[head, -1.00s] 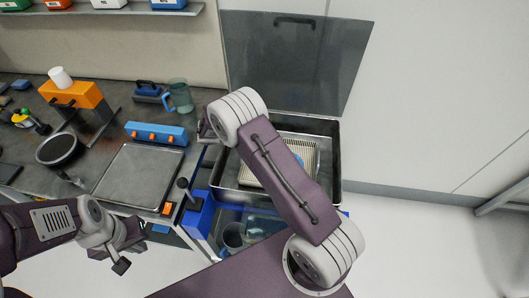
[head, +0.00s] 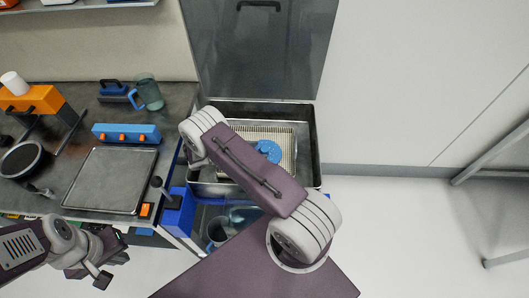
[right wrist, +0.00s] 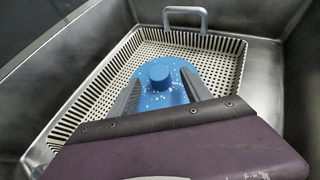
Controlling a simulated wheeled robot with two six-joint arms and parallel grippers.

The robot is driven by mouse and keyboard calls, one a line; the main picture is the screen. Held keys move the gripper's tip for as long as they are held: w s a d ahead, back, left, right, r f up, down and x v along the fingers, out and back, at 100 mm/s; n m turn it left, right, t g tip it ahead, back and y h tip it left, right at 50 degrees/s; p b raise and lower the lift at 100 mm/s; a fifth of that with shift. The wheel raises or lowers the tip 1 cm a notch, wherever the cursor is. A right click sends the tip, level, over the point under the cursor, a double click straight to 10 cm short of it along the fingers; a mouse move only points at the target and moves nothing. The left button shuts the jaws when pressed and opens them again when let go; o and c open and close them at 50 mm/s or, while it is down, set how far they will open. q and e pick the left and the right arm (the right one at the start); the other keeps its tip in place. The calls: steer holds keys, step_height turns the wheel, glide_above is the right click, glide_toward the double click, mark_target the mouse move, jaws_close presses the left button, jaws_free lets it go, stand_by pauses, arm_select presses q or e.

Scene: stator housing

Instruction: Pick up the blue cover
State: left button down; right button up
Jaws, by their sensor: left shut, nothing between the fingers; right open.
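The blue cover (head: 268,151) is round with a raised knob, and lies in a perforated basket (head: 285,131) inside a metal tank (head: 309,128). In the right wrist view the cover (right wrist: 158,98) has pale specks and its knob points up toward the camera. My right gripper (right wrist: 162,84) is open, with one finger on each side of the knob. I cannot tell whether the fingers touch the cover. In the head view my own arm hides this gripper. My left gripper (head: 108,268) is shut and empty at the lower left, away from the cover.
The tank walls and a basket handle (right wrist: 185,12) surround the cover. A raised grey lid (head: 258,55) stands behind the tank. To the left, the bench holds a flat tray (head: 110,180), a blue box with orange knobs (head: 126,133) and a teal jug (head: 150,93).

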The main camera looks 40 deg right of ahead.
mark_target(263, 149)
steer(key=x, duration=0.3)
steer(key=shift+w+d, duration=0.1)
steer(key=shift+d, duration=0.05)
jaws_close()
step_height(263, 149, up, 10)
stand_by(0.4)
